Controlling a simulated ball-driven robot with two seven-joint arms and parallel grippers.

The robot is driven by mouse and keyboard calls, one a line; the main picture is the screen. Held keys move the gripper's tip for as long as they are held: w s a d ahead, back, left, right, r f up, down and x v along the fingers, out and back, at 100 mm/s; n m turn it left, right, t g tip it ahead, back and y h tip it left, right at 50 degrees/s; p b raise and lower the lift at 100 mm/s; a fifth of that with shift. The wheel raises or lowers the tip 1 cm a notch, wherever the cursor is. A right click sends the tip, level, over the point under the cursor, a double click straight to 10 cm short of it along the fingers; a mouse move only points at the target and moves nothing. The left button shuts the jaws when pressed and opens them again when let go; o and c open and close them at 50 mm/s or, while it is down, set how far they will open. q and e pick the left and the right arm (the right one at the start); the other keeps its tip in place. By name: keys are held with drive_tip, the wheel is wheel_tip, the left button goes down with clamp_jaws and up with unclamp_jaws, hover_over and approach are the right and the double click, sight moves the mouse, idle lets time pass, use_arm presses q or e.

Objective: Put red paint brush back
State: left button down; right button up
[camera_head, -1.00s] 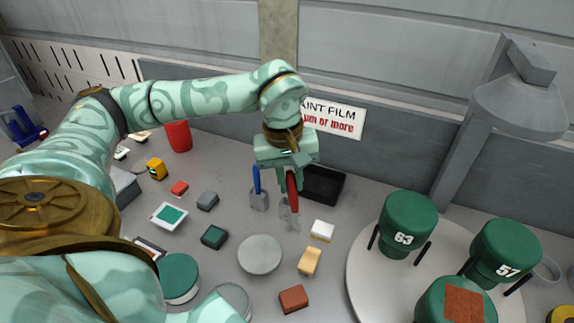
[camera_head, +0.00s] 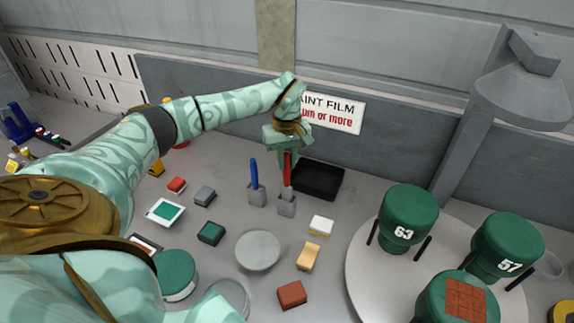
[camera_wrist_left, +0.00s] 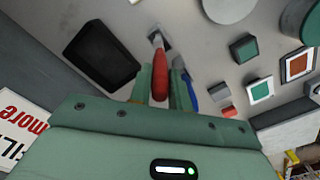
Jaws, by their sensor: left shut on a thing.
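The red paint brush (camera_head: 287,172) stands roughly upright, its lower end at a small grey holder (camera_head: 287,206). Whether it rests on the holder's bottom I cannot tell. My left gripper (camera_head: 287,153) is shut on its red handle from above. In the left wrist view the red handle (camera_wrist_left: 160,80) lies between the fingers, and the brush points to the grey holder (camera_wrist_left: 156,38). A blue brush (camera_head: 254,174) stands in its own grey holder (camera_head: 257,196) just left of the red one. My right gripper is not in view.
A black tray (camera_head: 318,180) lies close behind and right of the holder. A white block (camera_head: 321,225), a yellow block (camera_head: 308,257) and a grey disc (camera_head: 257,251) lie nearer. A turntable (camera_head: 365,285) with green cylinders (camera_head: 408,212) is at right.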

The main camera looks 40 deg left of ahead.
use_arm(q)
drive_tip(key=shift+f, duration=0.9)
drive_tip(key=shift+f, duration=0.4)
drive_tip(key=c, duration=1.3)
unclamp_jaws()
wheel_tip(320, 180, up, 13)
drive_tip(key=shift+f+p, duration=0.1)
drive_tip(key=shift+p, duration=0.8)
